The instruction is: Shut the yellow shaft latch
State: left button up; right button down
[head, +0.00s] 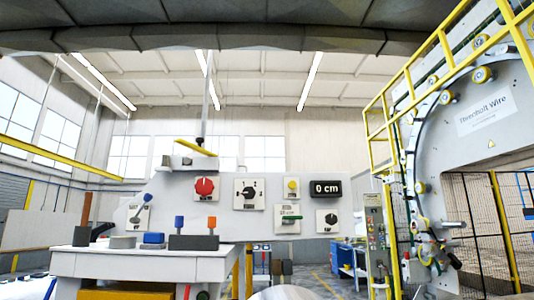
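A yellow bar (196,148), which looks like the shaft latch, is near the top left of the white machine panel (270,188). It lies at a slant, its left end higher than its right, above a pale block (190,163) and beside a thin upright grey rod (205,110). A gap seems to show between the bar and the block; I cannot tell for certain whether they touch. Neither of my grippers is in view.
The panel carries a red knob (204,187), black dials, a green switch (289,217) and a "0 cm" display (325,188). A white table (140,262) with small blocks stands at left. A large wrapping ring (413,150) stands at right behind yellow rails (377,125).

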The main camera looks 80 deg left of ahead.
aim_at(199, 141)
jog(key=i, duration=0.75)
jog(key=u, duration=2.9)
